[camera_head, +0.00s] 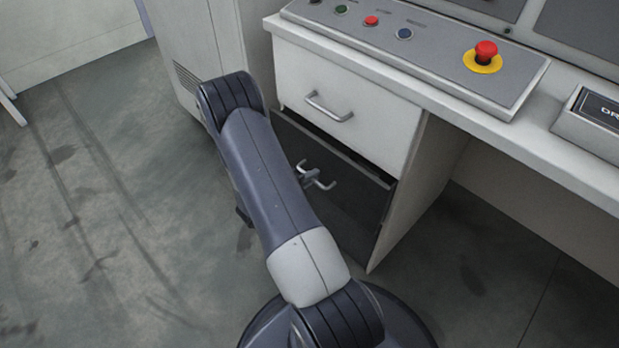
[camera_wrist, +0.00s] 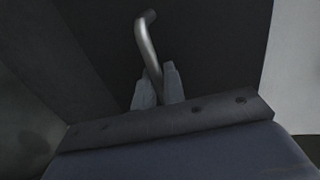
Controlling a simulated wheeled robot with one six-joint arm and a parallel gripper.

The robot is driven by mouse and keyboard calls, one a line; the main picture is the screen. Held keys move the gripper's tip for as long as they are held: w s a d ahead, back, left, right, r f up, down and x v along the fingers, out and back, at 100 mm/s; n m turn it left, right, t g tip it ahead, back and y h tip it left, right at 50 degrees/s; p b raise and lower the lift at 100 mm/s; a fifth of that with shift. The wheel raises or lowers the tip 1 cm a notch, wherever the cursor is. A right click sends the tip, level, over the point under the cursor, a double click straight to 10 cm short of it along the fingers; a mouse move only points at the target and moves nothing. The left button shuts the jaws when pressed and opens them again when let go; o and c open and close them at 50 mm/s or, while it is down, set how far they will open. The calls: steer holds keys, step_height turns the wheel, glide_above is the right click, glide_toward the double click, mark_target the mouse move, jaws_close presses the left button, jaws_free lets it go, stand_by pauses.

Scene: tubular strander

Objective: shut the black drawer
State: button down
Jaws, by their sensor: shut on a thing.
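The black drawer (camera_head: 350,215) is under the white drawer in the cabinet. Its front stands a little out, with a dark gap behind its top edge. Its grey bar handle (camera_head: 325,184) shows just right of my forearm. In the wrist view, the handle (camera_wrist: 148,40) runs down between the two fingers of my gripper (camera_wrist: 159,88), which is shut on it, against the dark drawer front (camera_wrist: 215,50). In the head view, my gripper (camera_head: 306,173) shows only in part at the handle; my arm hides the rest and the drawer's left part.
The white drawer (camera_head: 335,90) above looks shut, with its own handle (camera_head: 328,108). A control panel with a red emergency button (camera_head: 486,52) is on the desk top. A grey cabinet (camera_head: 185,45) stands at left. The floor (camera_head: 90,210) at left is clear.

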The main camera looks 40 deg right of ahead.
steer(key=shift+r+x, duration=0.2)
steer(key=shift+x, duration=0.75)
steer(key=shift+r+x, duration=0.2)
steer(key=shift+x, duration=0.7)
steer(key=shift+w+d, duration=0.1)
steer(key=shift+d, duration=0.05)
steer(key=c, duration=1.6)
jaws_free()
steer(key=shift+d, duration=0.1)
steer(key=shift+c, duration=0.2)
steer(key=shift+r, duration=0.1)
steer(key=p+v, duration=0.2)
steer(key=v, duration=0.8)
steer(key=shift+a+p, duration=0.4)
steer(key=shift+a, duration=0.05)
steer(key=b+x, duration=0.2)
steer(key=x, duration=0.7)
steer(key=shift+d+f+b, duration=0.2)
steer(key=shift+d+b, duration=0.05)
steer(key=shift+b, duration=0.05)
